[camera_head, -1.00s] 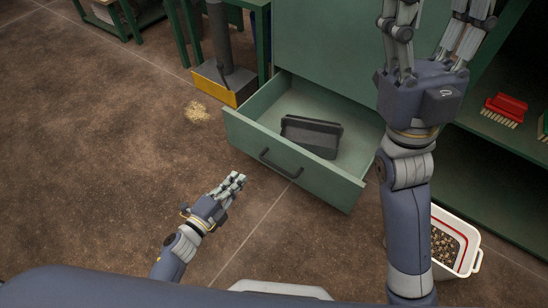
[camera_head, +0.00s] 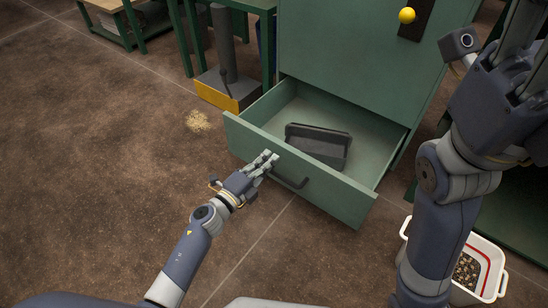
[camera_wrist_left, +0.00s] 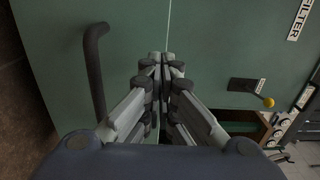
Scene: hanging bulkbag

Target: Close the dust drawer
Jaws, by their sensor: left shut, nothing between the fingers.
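The green dust drawer (camera_head: 316,186) is pulled out from the bottom of a green cabinet (camera_head: 350,50). Its dark handle (camera_head: 290,178) is on the front; it also shows at left in the left wrist view (camera_wrist_left: 95,70). A dark grey pan-like bin (camera_head: 318,143) lies inside the drawer. My left gripper (camera_head: 267,160) is shut and empty, at the drawer front just left of the handle; I cannot tell whether it touches. My right gripper (camera_head: 522,55) is at the upper right, its fingertips cut off by the picture edge.
A white tub (camera_head: 490,247) with a red stripe holds debris at the lower right. A grey post on a yellow-edged base (camera_head: 218,95) stands left of the drawer. A small pale pile (camera_head: 198,121) lies on the floor. A yellow knob (camera_head: 407,15) is on the cabinet. Floor in front is clear.

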